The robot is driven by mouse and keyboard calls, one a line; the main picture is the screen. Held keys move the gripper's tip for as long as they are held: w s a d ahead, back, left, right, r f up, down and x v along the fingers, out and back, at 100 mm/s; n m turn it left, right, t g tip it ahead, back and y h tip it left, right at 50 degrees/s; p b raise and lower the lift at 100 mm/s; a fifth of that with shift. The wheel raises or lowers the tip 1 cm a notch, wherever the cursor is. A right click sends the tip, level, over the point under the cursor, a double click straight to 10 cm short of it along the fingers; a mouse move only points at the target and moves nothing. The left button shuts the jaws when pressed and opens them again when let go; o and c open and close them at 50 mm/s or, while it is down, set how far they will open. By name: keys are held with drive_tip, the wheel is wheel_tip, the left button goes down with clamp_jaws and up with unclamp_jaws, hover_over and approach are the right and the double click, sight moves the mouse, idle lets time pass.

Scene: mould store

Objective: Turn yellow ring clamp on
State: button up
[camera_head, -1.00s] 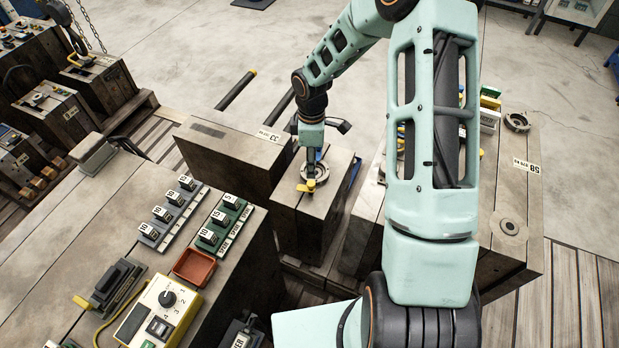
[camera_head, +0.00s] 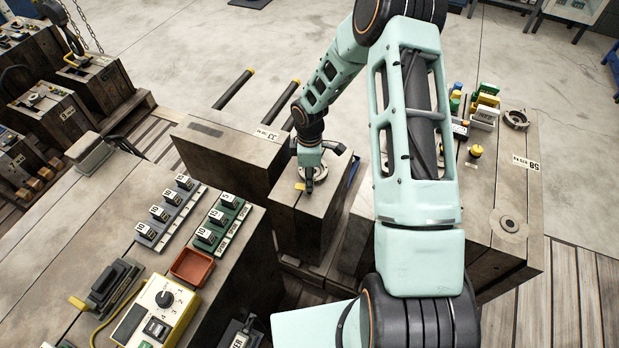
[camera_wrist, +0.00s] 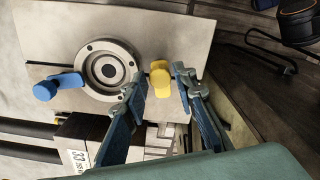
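The yellow ring clamp (camera_wrist: 160,78) is a small lever with a rounded end, beside a round grey metal ring (camera_wrist: 109,69) on top of a mould block. My gripper (camera_wrist: 158,84) is open, its two blue-grey fingers on either side of the yellow lever, which shows between them. I cannot tell whether either finger touches it. In the head view the gripper (camera_head: 309,186) points down at the block, and a bit of the yellow clamp (camera_head: 300,187) shows beside it. A blue ring clamp (camera_wrist: 58,86) sits on the ring's opposite side.
A taller block labelled 33 (camera_head: 230,145) stands close on the left. A bench with switch rows (camera_head: 215,230) and a yellow control box (camera_head: 155,312) is at lower left. A larger block (camera_head: 505,215) with loose items stands to the right.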

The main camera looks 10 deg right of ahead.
clamp_jaws()
drive_tip(key=shift+m, duration=0.3)
drive_tip(key=m+b, duration=0.2)
drive_tip(key=shift+f+m, duration=0.1)
drive_tip(key=shift+m, duration=0.3)
drive_tip(key=m+b, duration=0.2)
drive_tip(key=m, duration=0.2)
drive_tip(key=shift+m, duration=0.3)
drive_tip(key=m+b, duration=0.1)
drive_tip(key=m, duration=0.3)
drive_tip(key=m+b, duration=0.1)
drive_tip(key=m, duration=0.4)
drive_tip(key=shift+m+b, duration=0.3)
drive_tip(key=shift+m, duration=0.1)
